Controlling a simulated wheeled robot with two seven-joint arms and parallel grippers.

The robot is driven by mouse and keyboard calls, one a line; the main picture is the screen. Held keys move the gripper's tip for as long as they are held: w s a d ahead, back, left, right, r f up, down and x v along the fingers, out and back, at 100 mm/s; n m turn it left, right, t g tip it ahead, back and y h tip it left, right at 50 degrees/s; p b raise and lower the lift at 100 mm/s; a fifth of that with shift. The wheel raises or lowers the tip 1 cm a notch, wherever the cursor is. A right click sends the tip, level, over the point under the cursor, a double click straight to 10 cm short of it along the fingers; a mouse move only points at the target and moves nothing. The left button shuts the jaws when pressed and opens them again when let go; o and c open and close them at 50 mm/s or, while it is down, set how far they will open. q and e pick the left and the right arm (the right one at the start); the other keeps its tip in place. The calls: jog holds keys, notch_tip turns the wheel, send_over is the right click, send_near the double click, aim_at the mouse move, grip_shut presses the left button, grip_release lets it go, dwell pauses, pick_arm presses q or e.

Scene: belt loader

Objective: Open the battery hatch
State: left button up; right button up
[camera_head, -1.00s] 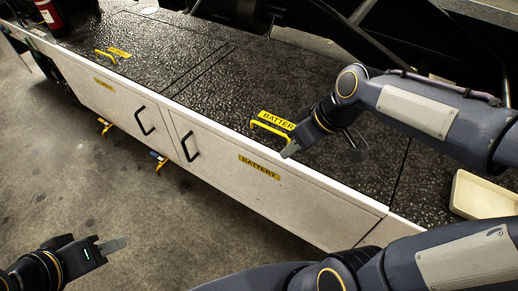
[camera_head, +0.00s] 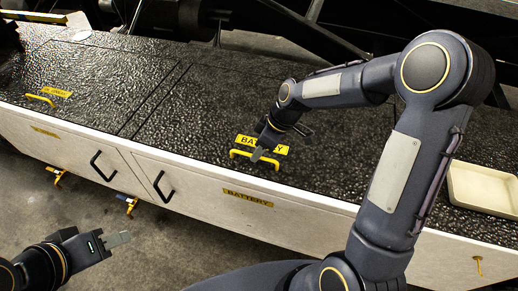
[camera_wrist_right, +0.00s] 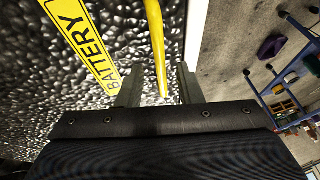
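The battery hatch is a black textured top panel (camera_head: 205,110) with a yellow bar handle (camera_head: 240,155) near its front edge. A yellow BATTERY label (camera_head: 276,148) lies just behind the handle. My right gripper (camera_head: 257,154) is at the handle. In the right wrist view the yellow handle (camera_wrist_right: 155,40) runs between the two open fingers of my right gripper (camera_wrist_right: 158,85), with a gap on both sides. The BATTERY label (camera_wrist_right: 82,40) is left of it. My left gripper (camera_head: 120,239) hangs in front of the loader, away from the hatch; its finger gap cannot be made out.
The white side panel has black door handles (camera_head: 164,187) and another BATTERY label (camera_head: 248,198). A second yellow handle (camera_head: 40,99) is on the left top panel. A cream tray (camera_head: 484,188) sits at the right. Dark frame bars rise behind the deck.

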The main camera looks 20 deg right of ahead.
jog(key=shift+a+f, duration=0.15)
jog(key=shift+f, duration=0.05)
jog(key=shift+c, duration=0.2)
grip_shut()
jog(key=shift+r, duration=0.1)
